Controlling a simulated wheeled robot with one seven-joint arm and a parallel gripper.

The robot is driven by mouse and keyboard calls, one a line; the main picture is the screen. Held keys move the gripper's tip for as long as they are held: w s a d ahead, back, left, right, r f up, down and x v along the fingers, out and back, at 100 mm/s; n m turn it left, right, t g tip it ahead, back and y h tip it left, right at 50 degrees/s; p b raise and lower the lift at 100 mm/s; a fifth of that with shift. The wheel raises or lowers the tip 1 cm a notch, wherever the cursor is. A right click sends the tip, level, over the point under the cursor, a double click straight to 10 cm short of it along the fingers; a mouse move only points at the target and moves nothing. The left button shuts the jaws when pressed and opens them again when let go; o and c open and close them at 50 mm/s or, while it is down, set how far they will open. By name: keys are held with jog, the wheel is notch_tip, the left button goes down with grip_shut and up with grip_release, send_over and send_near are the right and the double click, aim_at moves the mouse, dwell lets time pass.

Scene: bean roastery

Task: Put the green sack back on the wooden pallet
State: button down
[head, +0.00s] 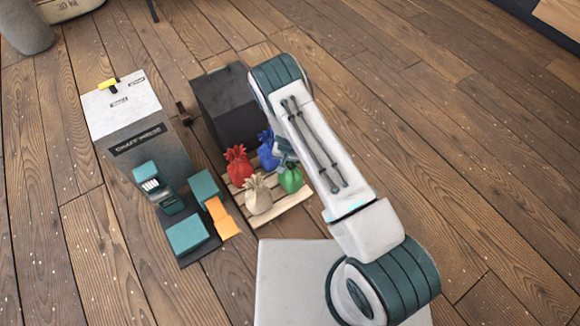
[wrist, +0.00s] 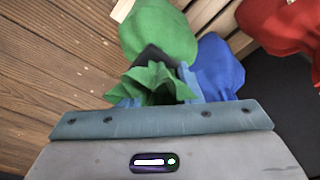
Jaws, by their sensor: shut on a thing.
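The green sack (head: 290,181) is at the right side of the wooden pallet (head: 281,211) in the head view. My gripper (head: 285,152) is shut on its gathered neck, and my arm partly covers this spot. In the wrist view the green sack (wrist: 158,32) hangs from between the fingertips (wrist: 155,84), with its leafy top towards the camera. Pallet slats (wrist: 208,14) show beside it. I cannot tell whether its base touches the slats.
A blue sack (head: 268,150), a red sack (head: 238,166) and a cream sack (head: 257,194) stand on the pallet. A dark box (head: 228,108) is behind it. The floor at right is clear.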

aim_at(290, 172)
jog(key=shift+f+b, duration=0.55)
jog(key=shift+f, duration=1.2)
jog(key=shift+f, duration=0.2)
jog(key=c, duration=1)
grip_release()
jog(key=shift+c, duration=0.2)
